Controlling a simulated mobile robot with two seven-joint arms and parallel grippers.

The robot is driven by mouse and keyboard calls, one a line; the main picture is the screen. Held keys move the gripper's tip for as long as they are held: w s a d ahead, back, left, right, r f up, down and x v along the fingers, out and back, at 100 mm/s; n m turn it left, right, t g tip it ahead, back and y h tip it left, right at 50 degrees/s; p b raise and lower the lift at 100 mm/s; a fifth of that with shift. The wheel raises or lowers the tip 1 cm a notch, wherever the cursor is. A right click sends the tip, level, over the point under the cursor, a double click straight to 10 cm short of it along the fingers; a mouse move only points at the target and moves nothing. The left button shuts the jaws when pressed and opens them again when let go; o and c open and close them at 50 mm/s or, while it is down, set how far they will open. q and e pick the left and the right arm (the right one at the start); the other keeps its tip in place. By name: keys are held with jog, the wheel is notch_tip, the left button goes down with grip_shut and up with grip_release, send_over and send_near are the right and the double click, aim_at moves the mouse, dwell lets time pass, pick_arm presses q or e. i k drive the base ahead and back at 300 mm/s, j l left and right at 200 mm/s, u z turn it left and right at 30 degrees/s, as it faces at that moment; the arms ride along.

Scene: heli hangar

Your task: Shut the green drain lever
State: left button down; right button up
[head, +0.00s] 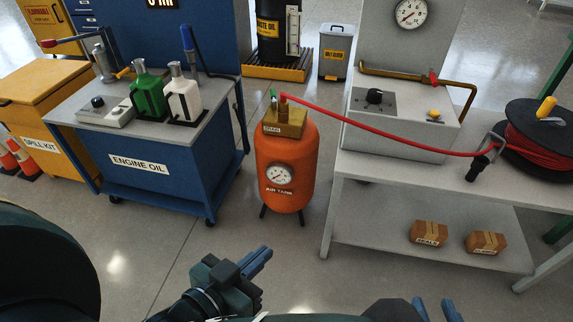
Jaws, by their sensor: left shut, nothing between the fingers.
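The green drain lever (273,94) is a small green piece that looks roughly upright. It sits on top of a brass block (284,123) with a small label, on the orange air tank (287,160). A red hose (380,132) joins the fitting beside the lever. My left gripper (264,254) is shut and empty, in front of the tank and well apart from the lever. My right gripper (436,309) is at the bottom edge, partly cut off, with its two fingers apart. It is far from the lever.
A blue engine oil cart (150,175) with green and white bottles stands left of the tank. A grey bench (400,187) with a gauge panel and hose reel (535,135) stands to the right. The hose crosses from tank to bench. The floor before the tank is clear.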

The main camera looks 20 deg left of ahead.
aim_at(273, 102)
jog(key=i+j+z, duration=0.1)
jog(key=i+j, duration=0.2)
jog(key=i+j+z, duration=0.1)
jog(key=i+j, duration=0.15)
jog(key=j, duration=0.2)
jog(key=i+j, duration=0.4)
jog(key=i, duration=0.4)
jog(key=l+z, duration=0.05)
